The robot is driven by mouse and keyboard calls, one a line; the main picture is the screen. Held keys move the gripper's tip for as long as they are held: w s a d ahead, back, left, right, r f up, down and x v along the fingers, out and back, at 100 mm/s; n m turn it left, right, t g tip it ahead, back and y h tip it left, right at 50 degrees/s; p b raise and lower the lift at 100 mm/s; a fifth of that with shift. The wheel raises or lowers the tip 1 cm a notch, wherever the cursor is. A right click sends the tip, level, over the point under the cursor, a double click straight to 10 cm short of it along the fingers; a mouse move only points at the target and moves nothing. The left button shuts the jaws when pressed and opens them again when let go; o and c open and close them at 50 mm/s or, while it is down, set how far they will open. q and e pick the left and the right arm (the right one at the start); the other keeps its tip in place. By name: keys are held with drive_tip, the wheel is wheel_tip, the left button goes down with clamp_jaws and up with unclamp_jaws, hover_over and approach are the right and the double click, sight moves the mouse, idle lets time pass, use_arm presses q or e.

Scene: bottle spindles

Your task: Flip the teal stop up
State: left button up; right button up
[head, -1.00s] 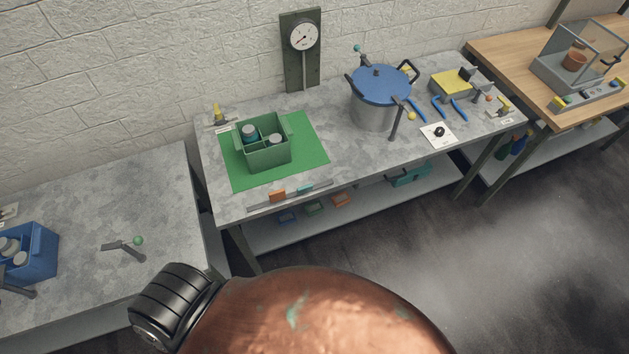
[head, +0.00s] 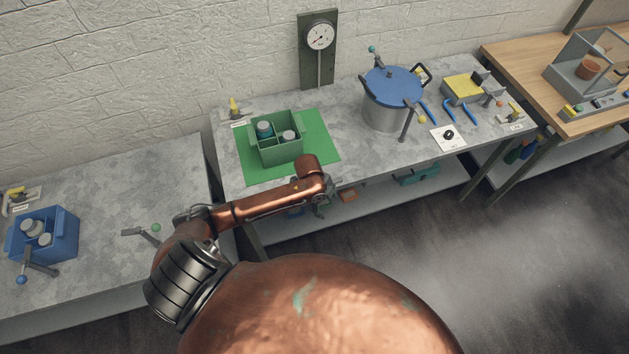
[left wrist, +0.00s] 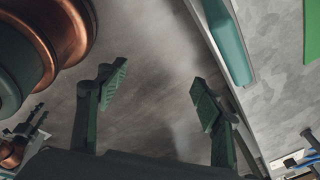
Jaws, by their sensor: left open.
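My left gripper (head: 322,204) hangs in front of the table's front edge, below the green mat. It also shows in the left wrist view (left wrist: 157,95), with its two fingers wide apart and only floor between them.
A green bin (head: 277,150) with jars stands on a green mat (head: 325,142) behind my gripper. A blue-lidded pot (head: 385,112) stands farther right. A lower shelf (head: 375,193) runs under the table. A blue crate (head: 62,232) sits on the left table.

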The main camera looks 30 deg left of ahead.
use_arm(q)
drive_tip(key=w+a+r+m, duration=0.1)
drive_tip(key=a+r+m, duration=0.1)
drive_tip(key=r, duration=0.2)
drive_tip(key=w+a+r+m+g+y, duration=0.1)
drive_tip(key=a+r+m, duration=0.1)
drive_tip(key=r+m, duration=0.1)
drive_tip(key=w+a+r+m+y, duration=0.1)
drive_tip(key=a+r+m, duration=0.1)
drive_tip(key=r, duration=0.2)
drive_tip(key=shift+w+a+r+g, duration=0.15)
drive_tip(key=shift+a+r+g, duration=0.15)
drive_tip(key=shift+a+g, duration=0.1)
drive_tip(key=shift+a+m, duration=0.15)
drive_tip(key=shift+m, duration=0.15)
wheel_tip(320, 180, down, 8)
drive_tip(key=shift+r+p, duration=0.25)
drive_tip(key=shift+p, duration=0.1)
